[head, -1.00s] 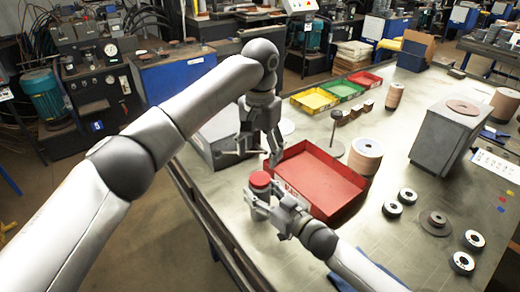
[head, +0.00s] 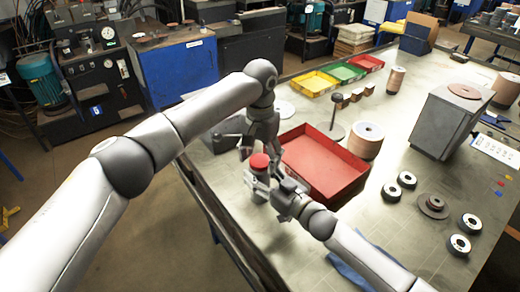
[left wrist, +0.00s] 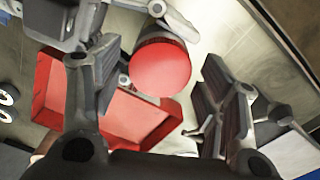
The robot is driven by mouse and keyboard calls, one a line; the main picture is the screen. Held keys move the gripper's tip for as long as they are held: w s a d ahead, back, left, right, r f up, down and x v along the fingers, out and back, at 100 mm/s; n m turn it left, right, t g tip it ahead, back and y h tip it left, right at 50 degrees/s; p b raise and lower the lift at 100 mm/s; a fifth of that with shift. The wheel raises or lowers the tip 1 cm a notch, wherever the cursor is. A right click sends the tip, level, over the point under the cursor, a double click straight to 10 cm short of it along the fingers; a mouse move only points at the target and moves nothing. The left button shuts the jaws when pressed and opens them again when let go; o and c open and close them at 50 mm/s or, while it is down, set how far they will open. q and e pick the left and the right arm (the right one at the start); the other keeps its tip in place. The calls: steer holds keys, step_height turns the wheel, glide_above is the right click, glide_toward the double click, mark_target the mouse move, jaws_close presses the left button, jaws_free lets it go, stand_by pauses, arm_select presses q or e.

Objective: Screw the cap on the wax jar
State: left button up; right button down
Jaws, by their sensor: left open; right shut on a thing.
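The wax jar (head: 258,178) stands upright with the red cap (head: 259,160) on its top. Whether the cap is threaded on I cannot tell. My right gripper (head: 264,184) is shut on the jar's body from the side. My left gripper (head: 252,148) is open, pointing down just above and behind the cap. In the left wrist view the round red cap (left wrist: 160,68) lies between the spread fingers of my left gripper (left wrist: 158,92), not touching them. The jar's dark side (left wrist: 155,32) shows beyond the cap, partly hidden by the right gripper's fingers.
An empty red tray (head: 322,165) is right beside the jar. Behind it are a spindle stand (head: 334,120) and a disc stack (head: 365,140). Several small dark rings (head: 407,180) lie at the right. The table's left edge (head: 222,212) is close to the jar.

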arm_select(q)
steer(key=shift+c, duration=0.5)
steer(key=c, duration=1)
steer(key=o, duration=1.2)
steer(key=shift+o, duration=0.2)
step_height(320, 180, up, 12)
